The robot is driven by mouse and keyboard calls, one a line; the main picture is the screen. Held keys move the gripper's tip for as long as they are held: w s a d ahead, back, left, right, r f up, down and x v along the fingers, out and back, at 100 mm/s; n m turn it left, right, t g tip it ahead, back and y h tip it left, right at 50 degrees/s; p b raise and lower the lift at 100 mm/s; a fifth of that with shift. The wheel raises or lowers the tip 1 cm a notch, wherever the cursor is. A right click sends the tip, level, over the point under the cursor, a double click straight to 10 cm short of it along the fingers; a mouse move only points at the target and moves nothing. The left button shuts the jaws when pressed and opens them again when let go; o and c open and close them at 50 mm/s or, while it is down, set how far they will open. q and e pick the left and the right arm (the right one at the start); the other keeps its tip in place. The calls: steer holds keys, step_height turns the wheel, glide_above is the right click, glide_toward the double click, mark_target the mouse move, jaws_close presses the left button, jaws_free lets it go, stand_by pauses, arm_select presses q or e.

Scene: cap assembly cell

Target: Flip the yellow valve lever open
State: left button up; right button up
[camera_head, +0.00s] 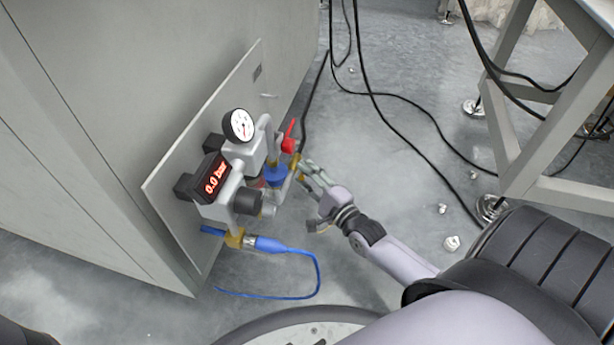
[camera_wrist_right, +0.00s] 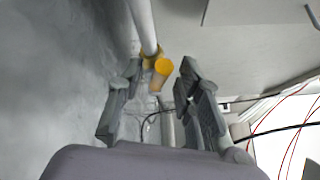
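The valve assembly carries a small yellow part (camera_head: 295,166) at its right end, partly hidden by my fingers; I cannot tell in the head view whether it is the lever. In the right wrist view a yellow fitting with a short yellow-brown stub (camera_wrist_right: 158,70) sits at the end of a grey pipe, ahead of and between my fingertips. My right gripper (camera_head: 312,176) points up-left at this end of the assembly. In the wrist view the right gripper (camera_wrist_right: 159,72) is open, with no visible contact. My left gripper is out of view.
A panel (camera_head: 165,180) holds the gauge (camera_head: 239,125), a display (camera_head: 216,176) reading 0.0 bar, a red handle (camera_head: 289,137) and a blue part (camera_head: 275,175). A blue hose (camera_head: 300,252) hangs below. Black cables and small white bits lie on the floor. A table frame (camera_head: 540,120) stands right.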

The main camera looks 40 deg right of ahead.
jaws_close()
stand_by(0.3)
steer(key=shift+f+n+t, duration=0.65)
steer(key=shift+n+t, duration=0.35)
steer(key=shift+n, duration=0.3)
steer(key=shift+o, duration=0.4)
jaws_free()
